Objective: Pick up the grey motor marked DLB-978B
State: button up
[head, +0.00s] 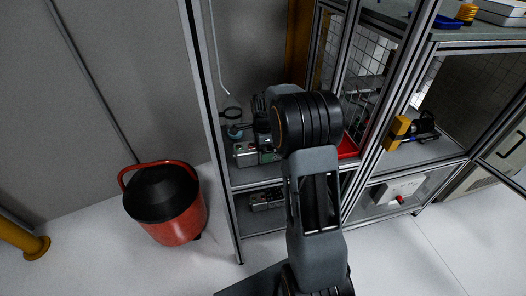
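My arm rises from the bottom middle and bends into the left bay of a metal-framed shelf. Its end, my gripper (262,112), appears as a small dark shape left of the big black joint, over the upper shelf board. Its fingers are too small and dark to make out. Just below it is a grey boxy device (244,152) with small coloured spots, on that board. No marking DLB-978B is legible, and I cannot tell which item is the grey motor. The arm hides part of this bay.
Shelf posts (212,120) flank the bay. A red tray (347,147) lies behind my arm. A yellow-and-black device (398,130) sits in the right bay. Another grey device (266,199) is on the lower board.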

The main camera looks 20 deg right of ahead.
jog(key=c, duration=1.8)
jog(key=shift+w+r, duration=0.1)
jog(key=shift+r, duration=0.05)
jog(key=shift+c, duration=0.2)
